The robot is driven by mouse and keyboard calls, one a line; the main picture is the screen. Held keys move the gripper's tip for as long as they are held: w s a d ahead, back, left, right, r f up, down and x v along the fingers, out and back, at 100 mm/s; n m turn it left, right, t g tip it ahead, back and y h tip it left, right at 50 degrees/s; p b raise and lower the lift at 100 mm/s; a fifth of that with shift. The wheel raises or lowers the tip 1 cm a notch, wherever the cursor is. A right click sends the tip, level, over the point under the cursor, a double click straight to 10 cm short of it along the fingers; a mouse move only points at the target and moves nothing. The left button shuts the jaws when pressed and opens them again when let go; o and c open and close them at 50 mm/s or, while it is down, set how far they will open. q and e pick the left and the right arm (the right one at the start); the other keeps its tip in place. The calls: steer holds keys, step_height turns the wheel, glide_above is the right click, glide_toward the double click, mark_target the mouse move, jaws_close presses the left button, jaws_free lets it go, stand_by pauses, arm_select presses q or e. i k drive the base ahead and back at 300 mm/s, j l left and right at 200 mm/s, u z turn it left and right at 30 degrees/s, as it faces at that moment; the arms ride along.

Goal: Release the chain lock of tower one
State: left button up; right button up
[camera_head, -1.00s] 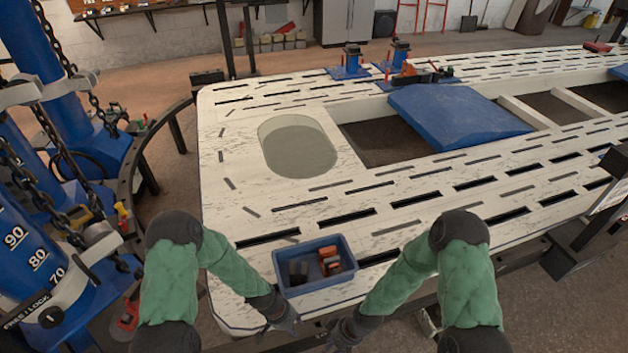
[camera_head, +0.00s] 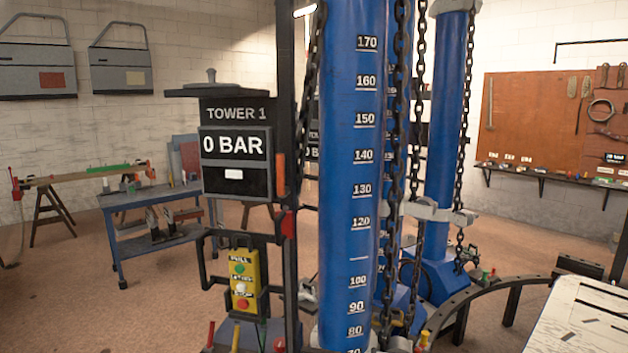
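Tower one stands close in front of me as a blue column (camera_head: 350,190) with a white number scale. A black display box (camera_head: 236,160) beside it reads "TOWER 1" and "0 BAR". A dark chain (camera_head: 396,150) hangs down along the column's right side, and another chain (camera_head: 309,100) hangs at its upper left. The chain lock at the tower's lower part is cut off by the bottom edge, so its state cannot be told. Neither of my grippers shows in this view.
A yellow button box (camera_head: 243,281) hangs below the display. More blue towers (camera_head: 447,130) with chains stand behind to the right. A curved black rail (camera_head: 470,300) leads to the white slotted bench (camera_head: 580,320) at lower right. A blue worktable (camera_head: 150,225) stands at left, with open floor before it.

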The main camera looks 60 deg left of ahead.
mark_target(283, 190)
steer(key=u, duration=2.45)
